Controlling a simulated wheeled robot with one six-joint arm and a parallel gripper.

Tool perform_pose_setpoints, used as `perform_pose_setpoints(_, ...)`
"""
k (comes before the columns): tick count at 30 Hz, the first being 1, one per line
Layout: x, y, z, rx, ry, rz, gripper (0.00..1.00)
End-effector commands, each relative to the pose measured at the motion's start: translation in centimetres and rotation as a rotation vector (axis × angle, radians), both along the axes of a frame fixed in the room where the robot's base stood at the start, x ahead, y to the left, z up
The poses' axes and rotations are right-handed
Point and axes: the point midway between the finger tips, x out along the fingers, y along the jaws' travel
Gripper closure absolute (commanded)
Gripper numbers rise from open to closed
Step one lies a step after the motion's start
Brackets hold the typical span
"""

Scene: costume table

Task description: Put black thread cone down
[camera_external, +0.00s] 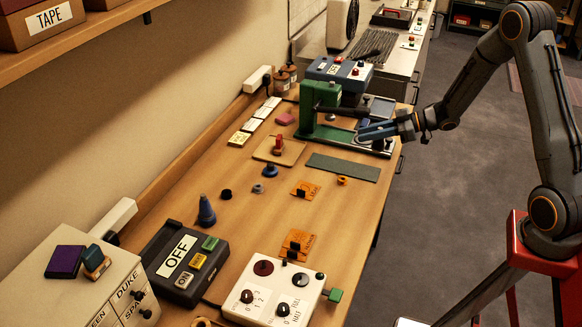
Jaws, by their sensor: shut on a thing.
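My gripper (364,132) reaches in from the right over the far right part of the wooden table, beside the green press. Its blue-grey fingers point left and are shut on a small dark thing, taken as the black thread cone (378,144). The cone's outline is hard to make out against the dark press base behind it. I cannot tell how far it is above the surface. A dark blue cone (206,212) stands upright on the table at the left, well away from my gripper.
The green press (320,110) stands close left of my gripper. A grey-green strip (343,167) lies in front of it, with orange tags (304,189) nearby. A white control box (272,290) and a black OFF box (184,262) occupy the near end. Bare wood shows between.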

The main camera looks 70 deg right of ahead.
Motion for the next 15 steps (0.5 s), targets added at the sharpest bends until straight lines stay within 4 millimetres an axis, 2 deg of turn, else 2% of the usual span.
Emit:
perform_pose_setpoints(6, 0.5, 1.1, 0.0, 0.005, -0.002, -0.01, 1.0)
perform_pose_setpoints(15, 0.5, 1.1, -4.2, 0.007, -0.002, -0.011, 1.0)
